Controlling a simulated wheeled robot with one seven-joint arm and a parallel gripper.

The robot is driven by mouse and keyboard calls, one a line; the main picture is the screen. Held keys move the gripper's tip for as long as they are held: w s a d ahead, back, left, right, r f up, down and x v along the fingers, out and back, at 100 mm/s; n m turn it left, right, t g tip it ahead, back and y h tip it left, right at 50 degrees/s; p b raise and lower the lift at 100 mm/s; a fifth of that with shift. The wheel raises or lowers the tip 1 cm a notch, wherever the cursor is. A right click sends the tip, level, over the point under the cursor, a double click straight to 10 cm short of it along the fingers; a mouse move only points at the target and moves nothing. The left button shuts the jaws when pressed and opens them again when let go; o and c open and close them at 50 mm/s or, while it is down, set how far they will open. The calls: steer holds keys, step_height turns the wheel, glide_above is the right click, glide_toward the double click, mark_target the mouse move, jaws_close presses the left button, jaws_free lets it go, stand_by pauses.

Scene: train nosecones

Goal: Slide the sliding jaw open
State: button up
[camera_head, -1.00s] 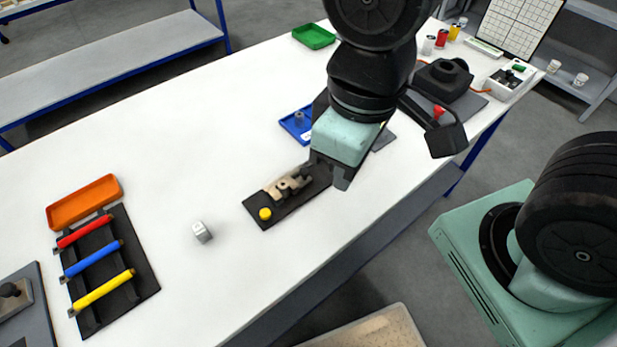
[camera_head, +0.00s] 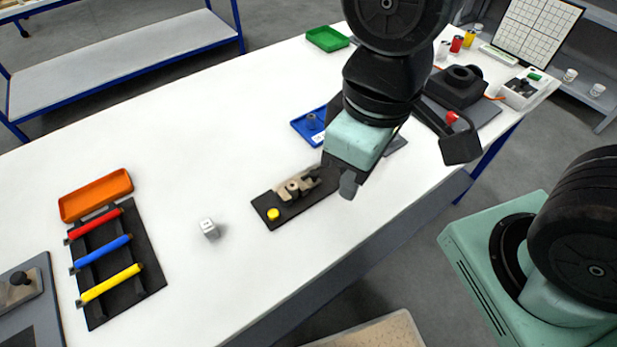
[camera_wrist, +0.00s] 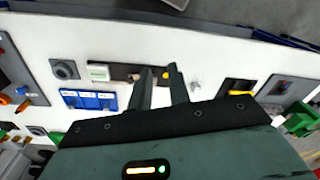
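A small fixture with a black base plate (camera_head: 262,204) lies on the white table. Tan jaw pieces (camera_head: 298,187) sit along it, and a yellow knob (camera_head: 273,214) is at its near-left end. I cannot tell which tan piece is the sliding jaw. My gripper (camera_head: 347,186) points down at the fixture's right end, partly hiding it. In the wrist view my gripper (camera_wrist: 160,68) has two fingers spread apart with nothing visibly between them. The yellow knob (camera_wrist: 171,67) shows by the right fingertip. Contact with the jaw cannot be told.
A small grey-white block (camera_head: 209,228) stands left of the fixture. A rack (camera_head: 118,296) with red, blue and yellow rods and an orange tray (camera_head: 95,194) are further left. A blue bin (camera_head: 307,125) sits behind the fixture. The table's front edge is close by.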

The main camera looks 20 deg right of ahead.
steer(key=shift+o, duration=0.5)
steer(key=shift+w+a+r+p, duration=0.2)
steer(key=shift+w+a+p, duration=0.05)
steer(key=shift+p, duration=0.05)
steer(key=m+p, duration=0.9)
steer(key=m, duration=0.4)
glide_above(314, 173)
step_height(314, 173, down, 5)
steer(key=shift+h, duration=0.3)
step_height(314, 173, down, 17)
steer(key=shift+b, duration=0.8)
